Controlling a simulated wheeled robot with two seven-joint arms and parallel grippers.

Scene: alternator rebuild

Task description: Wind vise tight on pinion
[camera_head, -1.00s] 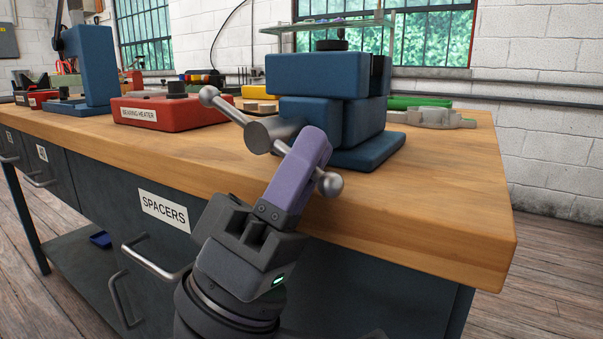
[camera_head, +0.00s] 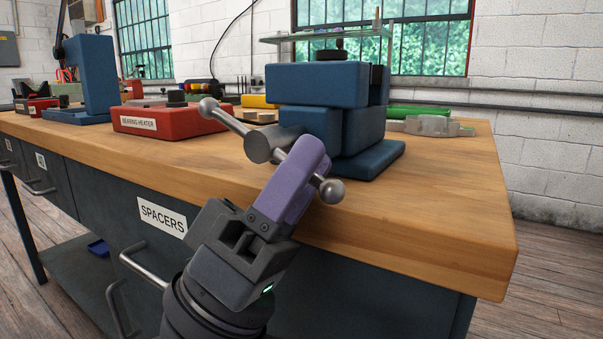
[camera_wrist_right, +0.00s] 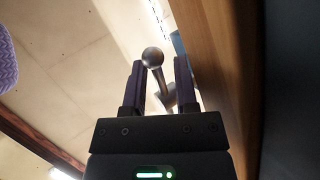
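The blue vise (camera_head: 320,86) stands on the wooden bench near its front edge. Its grey screw hub (camera_head: 262,144) faces the front and carries a slanted bar handle (camera_head: 228,118) with a ball at each end. My right gripper (camera_head: 306,158), with purple fingers, is at the lower right half of the handle. In the right wrist view, the handle's ball end (camera_wrist_right: 152,57) lies between the two spread fingers (camera_wrist_right: 160,72), with a gap beside the bar. A dark round part (camera_head: 331,54) sits on top of the vise; I cannot tell whether it is the pinion. My left gripper is out of view.
A red bearing heater (camera_head: 168,120) stands left of the vise, with a blue press (camera_head: 92,75) farther left. Grey castings (camera_head: 432,126) lie at the right rear. The bench's right front is clear. A SPACERS drawer (camera_head: 160,217) and handles are below the bench edge.

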